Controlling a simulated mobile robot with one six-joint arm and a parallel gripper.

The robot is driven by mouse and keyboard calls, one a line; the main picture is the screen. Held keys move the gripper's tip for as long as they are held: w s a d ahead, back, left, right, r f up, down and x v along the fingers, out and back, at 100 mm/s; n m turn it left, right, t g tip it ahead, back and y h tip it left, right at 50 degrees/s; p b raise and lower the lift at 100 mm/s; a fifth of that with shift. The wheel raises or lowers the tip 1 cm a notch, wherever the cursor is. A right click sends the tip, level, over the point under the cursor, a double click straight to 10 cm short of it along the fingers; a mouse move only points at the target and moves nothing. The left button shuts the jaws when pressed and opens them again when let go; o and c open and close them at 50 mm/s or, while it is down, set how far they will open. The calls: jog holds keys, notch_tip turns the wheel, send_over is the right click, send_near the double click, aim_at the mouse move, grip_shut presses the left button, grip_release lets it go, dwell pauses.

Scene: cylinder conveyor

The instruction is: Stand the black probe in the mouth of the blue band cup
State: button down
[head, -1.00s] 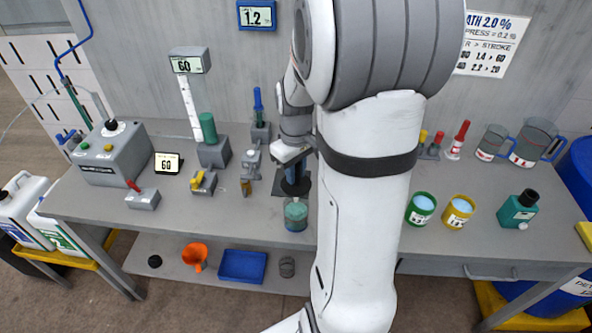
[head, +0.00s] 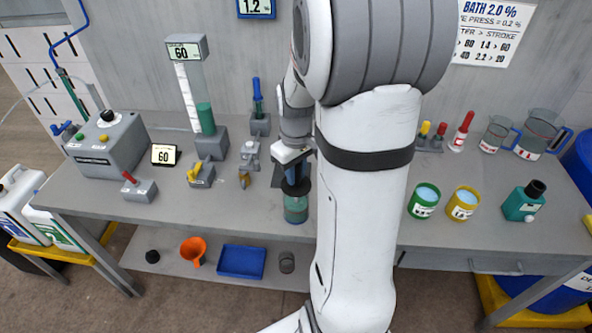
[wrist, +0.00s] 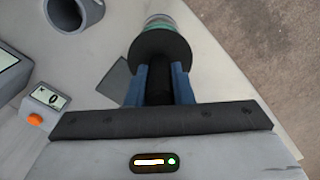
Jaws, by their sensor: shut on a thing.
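The black probe (wrist: 158,88) is upright between the blue fingers of my gripper (wrist: 159,76). It has a wide black disc (wrist: 160,48) just beyond the fingertips. My gripper (head: 294,172) is shut on the probe and points down at the bench in the head view. A clear cup with a teal-looking lower part (head: 296,212) stands directly under the disc; it also shows past the disc in the wrist view (wrist: 160,22). The disc hides the cup's mouth, so I cannot tell whether the probe's lower end is inside or whether the disc touches the rim. I cannot make out a blue band.
On the grey bench (head: 350,245), a green cup (head: 424,200) and a yellow cup (head: 462,204) stand to the right, with a teal bottle (head: 524,202) beyond. Valves, a gauge stand (head: 208,125) and a grey control box (head: 108,143) stand left. My arm hides the bench middle.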

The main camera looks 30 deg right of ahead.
jog(key=shift+f+b, duration=0.65)
jog(key=shift+f, duration=0.35)
jog(key=shift+f, duration=0.15)
jog(key=shift+f+b, duration=0.7)
jog(key=shift+f, duration=0.15)
dwell(0.4)
jog(key=c, duration=1.2)
grip_release()
notch_tip(320, 180, up, 8)
jog(key=shift+f+b, duration=0.1)
jog(key=shift+b, duration=0.3)
